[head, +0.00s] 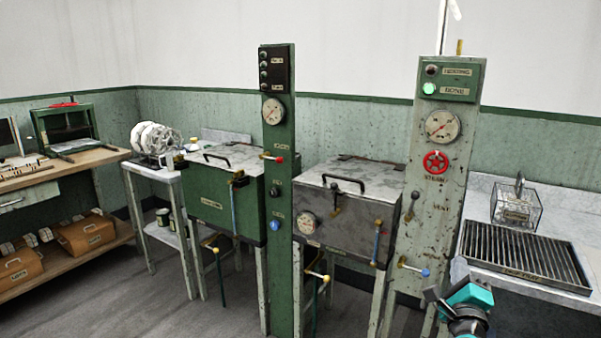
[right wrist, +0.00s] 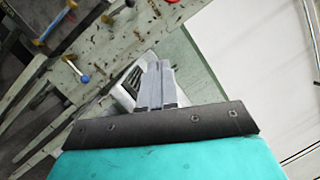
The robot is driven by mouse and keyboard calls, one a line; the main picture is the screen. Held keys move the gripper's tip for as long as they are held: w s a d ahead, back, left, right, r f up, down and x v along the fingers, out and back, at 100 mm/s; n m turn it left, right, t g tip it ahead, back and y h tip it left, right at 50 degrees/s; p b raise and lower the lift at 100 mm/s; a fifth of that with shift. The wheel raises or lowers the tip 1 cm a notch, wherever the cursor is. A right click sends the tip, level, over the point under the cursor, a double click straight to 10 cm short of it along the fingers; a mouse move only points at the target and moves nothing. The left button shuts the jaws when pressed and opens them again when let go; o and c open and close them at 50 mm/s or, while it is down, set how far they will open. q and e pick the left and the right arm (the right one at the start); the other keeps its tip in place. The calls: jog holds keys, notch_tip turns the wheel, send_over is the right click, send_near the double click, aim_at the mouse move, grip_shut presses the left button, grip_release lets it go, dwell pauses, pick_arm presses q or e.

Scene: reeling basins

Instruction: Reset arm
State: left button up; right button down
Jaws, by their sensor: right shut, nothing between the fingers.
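My right gripper (head: 434,296) shows at the bottom right of the head view, in front of the grey-white control column (head: 398,235). In the right wrist view its fingers (right wrist: 158,84) are together with nothing between them. The gripper appears apart from the column and its blue-tipped lever (head: 425,272); this lever also seems to show in the right wrist view (right wrist: 84,80). My left gripper is in neither view.
A grey lidded basin (head: 330,222) and a green lidded basin (head: 205,212) stand left of the column, with a green column (head: 283,190) between. A slatted metal tray (head: 520,252) and a clear box (head: 505,213) sit on the right counter. The floor (head: 120,290) at left is clear.

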jog(key=s+d+r+n+t, duration=0.1)
jog(key=d+r+n, duration=0.2)
jog(key=d+r, duration=0.5)
jog(key=s+d+r+n+t, duration=0.1)
jog(key=s+d+r+n, duration=0.15)
jog(key=d, duration=0.95)
jog(key=s+a+f+n+g+y, duration=0.2)
jog(key=s+a+f+n+y, duration=0.15)
jog(key=a+f+n, duration=0.45)
jog(key=s+a+f+n+g+y, duration=0.35)
jog(key=a+f+n, duration=0.3)
jog(key=f, duration=0.35)
jog(key=s+a+f+n+g+y, duration=0.1)
jog(key=s+a+f+n+g, duration=0.1)
jog(key=s+a+f+n, duration=0.4)
jog(key=s+a+f+n+g, duration=0.1)
jog(key=s+f+n+g, duration=0.15)
jog(key=s, duration=0.45)
jog(key=s+a+f+n+g+y, duration=0.1)
jog(key=s+a+f+n, duration=0.35)
jog(key=s+n, duration=0.2)
jog(key=a+m, duration=0.6)
jog(key=a, duration=0.3)
jog(key=shift+a+f+h, duration=0.25)
jog(key=shift+f+h, duration=0.05)
jog(key=shift+f, duration=0.15)
